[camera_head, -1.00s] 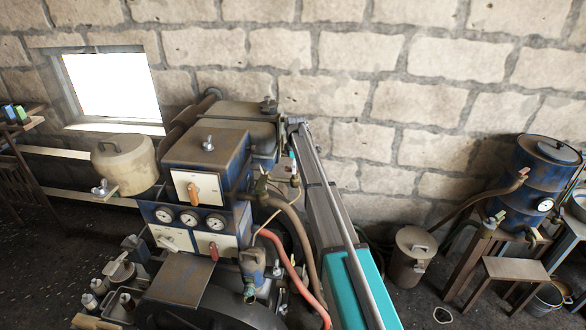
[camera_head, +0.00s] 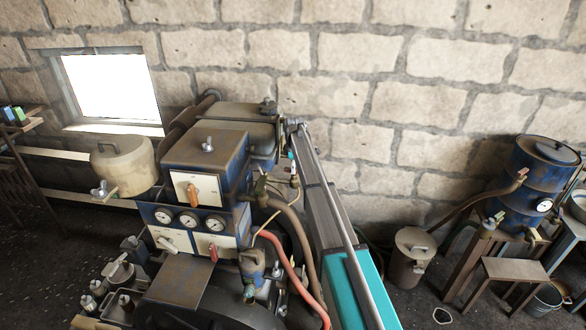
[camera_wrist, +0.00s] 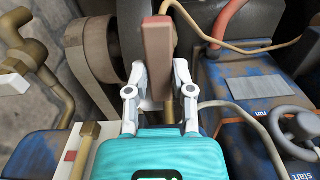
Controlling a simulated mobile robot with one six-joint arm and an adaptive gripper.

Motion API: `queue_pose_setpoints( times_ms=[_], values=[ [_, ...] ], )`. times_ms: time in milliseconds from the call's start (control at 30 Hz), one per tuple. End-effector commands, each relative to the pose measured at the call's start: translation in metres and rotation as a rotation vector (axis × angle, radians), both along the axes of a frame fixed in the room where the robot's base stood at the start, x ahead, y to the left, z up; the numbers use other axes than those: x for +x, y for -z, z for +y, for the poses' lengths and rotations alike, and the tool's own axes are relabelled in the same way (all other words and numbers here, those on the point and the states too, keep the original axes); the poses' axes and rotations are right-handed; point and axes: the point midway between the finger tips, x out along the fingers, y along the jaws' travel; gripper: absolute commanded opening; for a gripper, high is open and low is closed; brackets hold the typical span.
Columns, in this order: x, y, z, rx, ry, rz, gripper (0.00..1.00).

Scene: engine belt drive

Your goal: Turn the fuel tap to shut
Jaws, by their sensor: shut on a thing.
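In the wrist view, a reddish-brown tap lever (camera_wrist: 157,45) stands upright between the white fingers of my gripper (camera_wrist: 157,80). The fingers are shut on its lower part, one on each side. A brass-coloured stem shows below the lever, partly hidden by the fingers and the teal gripper body. In the head view my arm reaches along the right side of the engine. The gripper is too small and too covered there to make out its hold on the lever.
In the wrist view a belt pulley (camera_wrist: 95,50) is at the left, a brass pipe (camera_wrist: 52,85) farther left, and a grey handwheel (camera_wrist: 297,128) at the right by a "start" label. A red hose (camera_head: 291,262) runs beside my arm. A blue drum (camera_head: 540,180) stands far right.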

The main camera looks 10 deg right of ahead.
Motion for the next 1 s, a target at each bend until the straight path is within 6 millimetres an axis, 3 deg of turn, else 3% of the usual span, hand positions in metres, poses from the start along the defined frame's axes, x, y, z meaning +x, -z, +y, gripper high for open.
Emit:
queue_pose_setpoints(
  times_ms=[367, 1000],
  values=[
    [0.0043, -0.0004, -0.0023, -0.002, 0.265, -0.008, 0.00],
    [0.0045, -0.0005, -0.0038, -0.001, 0.873, -0.009, 0.00]
  ],
)
